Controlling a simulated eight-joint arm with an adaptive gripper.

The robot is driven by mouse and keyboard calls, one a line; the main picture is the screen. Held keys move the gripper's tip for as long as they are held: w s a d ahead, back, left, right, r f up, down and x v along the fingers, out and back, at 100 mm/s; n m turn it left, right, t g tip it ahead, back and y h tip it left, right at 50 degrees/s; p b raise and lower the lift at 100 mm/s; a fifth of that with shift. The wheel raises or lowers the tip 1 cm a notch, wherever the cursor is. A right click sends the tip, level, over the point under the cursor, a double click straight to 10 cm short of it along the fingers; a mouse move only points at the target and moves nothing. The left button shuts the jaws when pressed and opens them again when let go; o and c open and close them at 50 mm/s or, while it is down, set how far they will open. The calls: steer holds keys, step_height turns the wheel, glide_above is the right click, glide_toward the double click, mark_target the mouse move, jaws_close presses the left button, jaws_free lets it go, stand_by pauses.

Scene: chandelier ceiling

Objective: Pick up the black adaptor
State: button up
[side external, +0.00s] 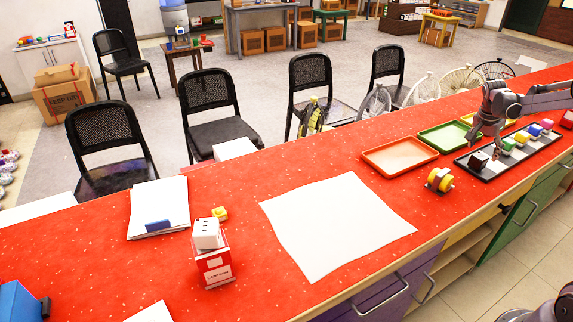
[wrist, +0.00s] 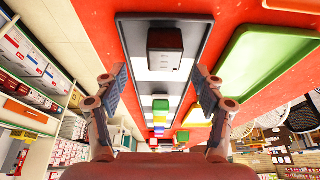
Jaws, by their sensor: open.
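The black adaptor (side external: 479,160) is a small dark block at the near left end of a long dark tray (side external: 489,180) on the red counter. It also shows in the wrist view (wrist: 165,48), upper middle, with small marks on its face. My gripper (side external: 486,142) is open and empty, pointing down close above the tray's left end. In the wrist view its two fingers (wrist: 160,78) stand apart, one on each side of the picture, with the adaptor ahead of and between them. I cannot tell the exact height gap.
Several coloured blocks (side external: 522,137) line the same tray beyond the adaptor. An orange tray (side external: 400,157) and a green tray (side external: 446,137) lie behind. A white sheet (side external: 335,222) covers the mid-counter.

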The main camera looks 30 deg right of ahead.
mark_target(480, 156)
steer(key=shift+w+x, duration=0.15)
steer(key=shift+x, duration=1.15)
steer(key=shift+w+x, duration=0.15)
steer(key=shift+x, duration=1.2)
steer(key=c, duration=1.3)
